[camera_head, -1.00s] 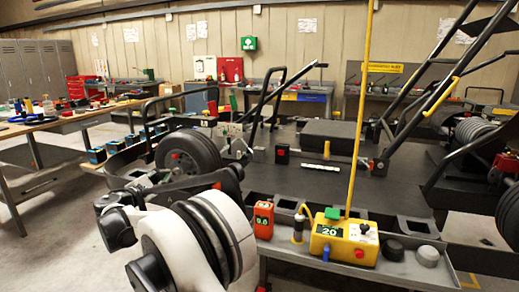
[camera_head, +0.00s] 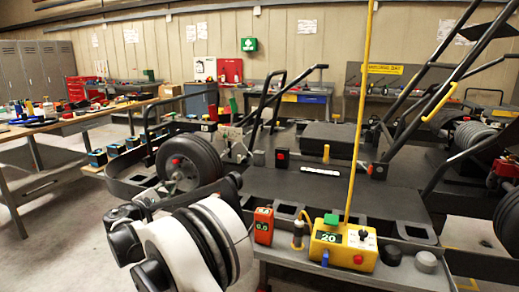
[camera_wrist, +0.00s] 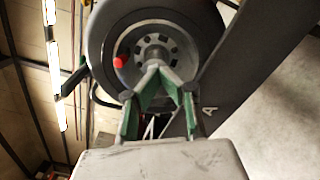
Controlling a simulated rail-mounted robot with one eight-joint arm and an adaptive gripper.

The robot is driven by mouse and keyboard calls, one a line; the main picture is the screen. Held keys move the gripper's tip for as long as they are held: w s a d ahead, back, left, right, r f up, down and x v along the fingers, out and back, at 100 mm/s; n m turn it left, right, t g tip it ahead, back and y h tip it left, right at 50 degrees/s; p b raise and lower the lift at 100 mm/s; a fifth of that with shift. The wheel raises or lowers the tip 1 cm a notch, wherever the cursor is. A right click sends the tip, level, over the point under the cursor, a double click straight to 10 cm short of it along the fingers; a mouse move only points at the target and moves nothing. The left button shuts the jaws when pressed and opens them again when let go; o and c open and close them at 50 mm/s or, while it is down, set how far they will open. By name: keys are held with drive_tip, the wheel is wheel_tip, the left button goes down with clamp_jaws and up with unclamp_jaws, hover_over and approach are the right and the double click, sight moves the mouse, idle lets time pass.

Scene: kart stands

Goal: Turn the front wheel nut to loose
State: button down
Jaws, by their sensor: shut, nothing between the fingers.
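The front wheel (camera_head: 205,155) is a black tyre on the kart at the left of the head view, with a red spot on its hub side. In the wrist view the wheel (camera_wrist: 105,30) fills the top, with a grey hub ringed by holes. The central nut (camera_wrist: 155,53) sits at the hub's middle, and a red marker (camera_wrist: 120,61) is to its left. My gripper (camera_wrist: 157,69) is shut and empty, its green-padded fingers meeting just below the nut in the picture. Whether the tips touch the nut I cannot tell. In the head view my arm hides the fingertips.
A yellow box marked 20 (camera_head: 328,246) with a tall yellow pole and an orange box (camera_head: 263,226) stand on the kart stand's front tray. A wooden workbench (camera_head: 75,118) is at left. Grey floor is open at lower left.

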drive_tip(key=x, duration=0.5)
drive_tip(key=shift+w+a+r+b, duration=0.25)
drive_tip(key=shift+a+r+b, duration=0.45)
drive_tip(key=shift+r, duration=0.35)
idle(1.5)
drive_tip(key=shift+r, duration=0.2)
drive_tip(key=shift+d+r, duration=0.1)
approach(175, 175)
drive_tip(key=w+d, duration=0.1)
drive_tip(key=w+d+r, duration=0.1)
drive_tip(key=shift+d+r, duration=0.25)
drive_tip(key=shift+r, duration=0.05)
